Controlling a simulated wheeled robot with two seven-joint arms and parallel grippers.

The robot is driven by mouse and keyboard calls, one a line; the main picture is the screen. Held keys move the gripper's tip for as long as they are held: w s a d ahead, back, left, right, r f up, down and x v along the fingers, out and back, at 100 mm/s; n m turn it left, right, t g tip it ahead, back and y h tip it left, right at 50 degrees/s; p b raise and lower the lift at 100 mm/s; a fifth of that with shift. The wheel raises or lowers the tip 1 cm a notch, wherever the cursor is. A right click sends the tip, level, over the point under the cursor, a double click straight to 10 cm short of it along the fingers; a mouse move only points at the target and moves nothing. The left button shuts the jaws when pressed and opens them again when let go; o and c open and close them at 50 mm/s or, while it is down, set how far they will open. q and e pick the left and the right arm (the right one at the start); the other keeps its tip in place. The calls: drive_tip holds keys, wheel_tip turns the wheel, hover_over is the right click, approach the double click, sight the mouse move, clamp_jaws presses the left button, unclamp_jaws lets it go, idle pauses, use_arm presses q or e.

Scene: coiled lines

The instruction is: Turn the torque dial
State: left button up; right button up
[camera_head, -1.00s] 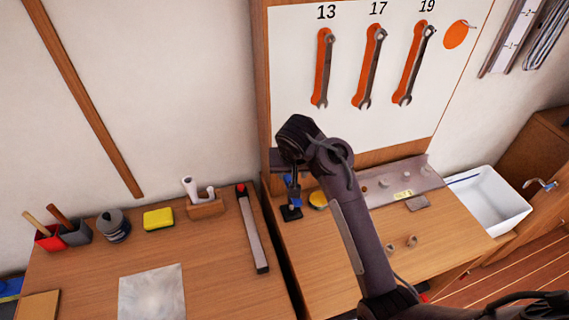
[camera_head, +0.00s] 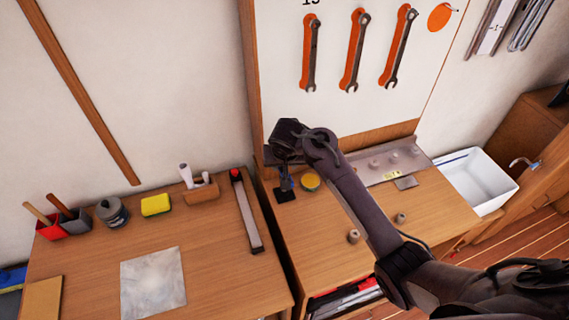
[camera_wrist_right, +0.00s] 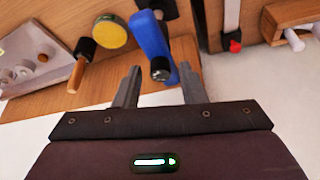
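A blue handle (camera_wrist_right: 152,35) with a dark round end cap (camera_wrist_right: 161,69) shows in the right wrist view; I cannot tell whether this cap is the torque dial. My right gripper (camera_wrist_right: 158,80) is open, with its fingers apart on either side of the handle's capped end. A gap shows on the left of the cap; I cannot tell whether the right finger touches. In the head view my right gripper is mostly hidden under my wrist, above a small dark stand (camera_head: 285,190) on the right-hand bench. My left gripper is out of view.
A yellow-topped tin (camera_head: 310,181) stands close beside the stand. A grey panel with knobs (camera_head: 385,160) lies at the bench's back. Wrenches (camera_head: 355,50) hang on the board behind. The left bench holds a sponge (camera_head: 155,205) and a grey sheet (camera_head: 153,282).

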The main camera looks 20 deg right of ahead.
drive_tip(key=shift+w, duration=0.1)
drive_tip(key=c, duration=0.5)
clamp_jaws()
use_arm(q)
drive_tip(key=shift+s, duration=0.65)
use_arm(e)
drive_tip(key=shift+n, duration=0.3)
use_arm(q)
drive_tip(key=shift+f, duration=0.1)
use_arm(e)
drive_tip(key=shift+n, duration=0.3)
drive_tip(key=n+y, duration=0.2)
drive_tip(key=n, duration=0.2)
drive_tip(key=shift+d+n, duration=0.15)
drive_tip(key=shift+n, duration=0.15)
drive_tip(key=n, duration=0.2)
drive_tip(key=n+g+y, duration=0.1)
drive_tip(key=n, duration=0.1)
drive_tip(key=n+y, duration=0.1)
drive_tip(key=n, duration=0.1)
drive_tip(key=shift+w+d, duration=0.1)
drive_tip(key=shift+d, duration=0.15)
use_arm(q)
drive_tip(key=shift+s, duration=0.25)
